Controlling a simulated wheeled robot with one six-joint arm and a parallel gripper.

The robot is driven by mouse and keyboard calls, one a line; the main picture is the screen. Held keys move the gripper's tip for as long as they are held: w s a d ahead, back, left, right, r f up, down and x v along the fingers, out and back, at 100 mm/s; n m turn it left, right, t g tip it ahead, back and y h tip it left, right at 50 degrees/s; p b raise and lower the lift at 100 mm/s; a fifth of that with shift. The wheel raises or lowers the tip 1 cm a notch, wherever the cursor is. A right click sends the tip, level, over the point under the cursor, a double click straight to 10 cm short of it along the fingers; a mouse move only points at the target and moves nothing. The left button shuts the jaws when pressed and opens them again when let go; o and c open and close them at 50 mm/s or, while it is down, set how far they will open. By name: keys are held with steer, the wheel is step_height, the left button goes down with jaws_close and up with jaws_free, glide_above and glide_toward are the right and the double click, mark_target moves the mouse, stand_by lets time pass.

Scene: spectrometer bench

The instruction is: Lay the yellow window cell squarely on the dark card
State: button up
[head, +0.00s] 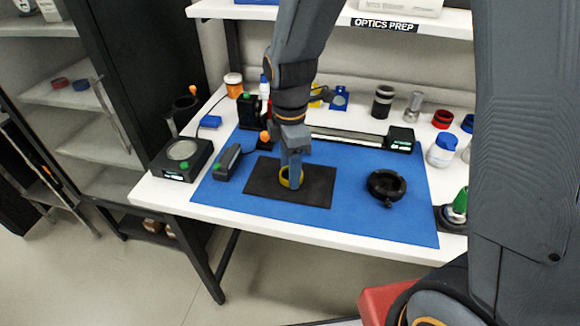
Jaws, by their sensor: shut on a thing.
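The yellow window cell (284,182) is a small ring, seen in the head view at the middle of the dark card (316,192). The dark card lies flat on the blue mat (408,222). My gripper (291,181) points down over the card, with its fingers at the cell, shut on it. The fingers hide part of the ring. I cannot tell whether the cell touches the card or is held just above it.
A black ring mount (386,186) stands on the mat to the right of the card. A dark handheld block (229,162) lies to the left, and a scale-like device (182,158) sits at the table's left edge. A rail (346,137) runs behind. The front of the mat is clear.

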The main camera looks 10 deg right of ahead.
steer(key=o, duration=1.2)
steer(key=shift+c, duration=0.2)
step_height(320, 180, up, 12)
steer(key=b, duration=0.2)
steer(key=shift+r, duration=0.15)
